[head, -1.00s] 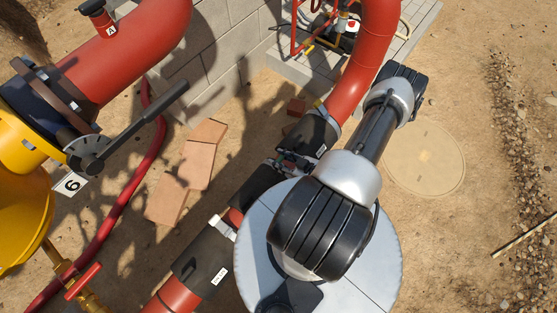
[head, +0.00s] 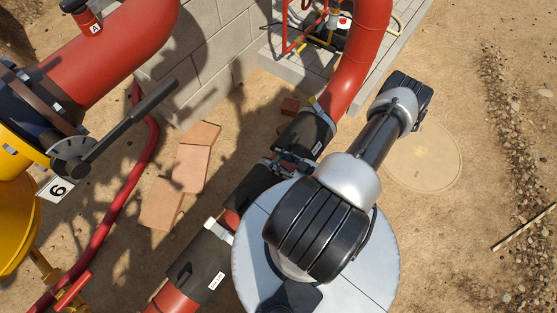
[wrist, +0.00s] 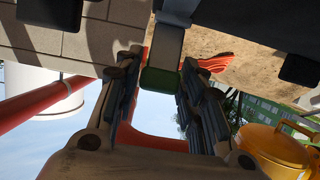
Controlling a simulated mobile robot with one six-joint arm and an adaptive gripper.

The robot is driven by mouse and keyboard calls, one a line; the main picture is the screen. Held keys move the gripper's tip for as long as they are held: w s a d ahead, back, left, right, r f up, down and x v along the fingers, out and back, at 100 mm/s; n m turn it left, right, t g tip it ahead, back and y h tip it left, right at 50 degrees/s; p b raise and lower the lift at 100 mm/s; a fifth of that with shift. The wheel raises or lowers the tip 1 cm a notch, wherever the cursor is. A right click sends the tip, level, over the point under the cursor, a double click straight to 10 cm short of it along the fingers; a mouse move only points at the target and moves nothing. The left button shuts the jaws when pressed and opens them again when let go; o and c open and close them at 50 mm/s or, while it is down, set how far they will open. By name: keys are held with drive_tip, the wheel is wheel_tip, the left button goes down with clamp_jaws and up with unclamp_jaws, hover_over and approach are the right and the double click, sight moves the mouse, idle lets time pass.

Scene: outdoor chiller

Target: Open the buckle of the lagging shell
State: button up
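The black lagging shell (head: 208,262) wraps the red pipe that runs up through the head view. A grey band with a buckle (head: 285,160) sits at its upper part, small and partly hidden by my arm. In the wrist view, a grey strap (wrist: 168,45) ends in a green tab (wrist: 160,81). My gripper (wrist: 162,72) has its two fingers apart, one on each side of the green tab. I cannot tell whether the fingers press on it. In the head view, the gripper is mostly hidden by my arm.
A yellow valve body (head: 22,225) with a black lever (head: 130,125) stands at the left. A grey block wall (head: 205,70) is behind the pipe. Terracotta slabs (head: 190,168) lie on the sand. Open ground (head: 460,220) lies to the right.

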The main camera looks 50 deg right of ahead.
drive_tip(key=o, duration=0.3)
drive_tip(key=a+v, duration=0.1)
drive_tip(key=v, duration=1.1)
drive_tip(key=shift+d, duration=0.45)
drive_tip(key=shift+d, duration=0.1)
